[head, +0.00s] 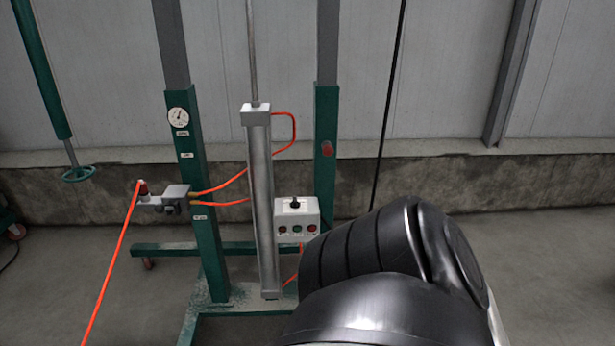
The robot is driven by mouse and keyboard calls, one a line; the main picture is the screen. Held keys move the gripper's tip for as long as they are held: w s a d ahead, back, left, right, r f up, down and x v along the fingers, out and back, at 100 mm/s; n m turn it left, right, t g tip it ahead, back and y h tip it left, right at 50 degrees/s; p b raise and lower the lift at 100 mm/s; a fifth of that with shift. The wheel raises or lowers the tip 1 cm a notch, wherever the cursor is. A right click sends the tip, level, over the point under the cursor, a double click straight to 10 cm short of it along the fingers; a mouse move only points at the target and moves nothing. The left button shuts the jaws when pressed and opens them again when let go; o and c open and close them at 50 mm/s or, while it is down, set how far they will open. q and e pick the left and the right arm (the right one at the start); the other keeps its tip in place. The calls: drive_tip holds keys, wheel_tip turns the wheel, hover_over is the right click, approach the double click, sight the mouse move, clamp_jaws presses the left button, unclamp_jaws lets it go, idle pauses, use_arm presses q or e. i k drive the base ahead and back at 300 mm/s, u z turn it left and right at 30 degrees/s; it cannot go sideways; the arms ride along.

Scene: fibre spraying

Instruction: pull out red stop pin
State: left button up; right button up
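A small red pin (327,149) sticks out of the right green post (325,190) of a green metal stand, a little below the post's top; I take it to be the red stop pin. It is seated in the post's front face, and how deep it goes is hidden. Neither of my grippers is in view. A dark, rounded link of my own arm fills the lower middle right and hides what lies behind it.
Left of the pin are a metal cylinder (260,200), a white control box (297,217) with buttons, and a left post (196,200) with a gauge. A valve (165,197) carries orange hoses. A black cable (388,110) hangs right of the pin. Floor (560,260) at right is clear.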

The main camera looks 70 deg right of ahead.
sight(328, 149)
drive_tip(key=z, duration=2)
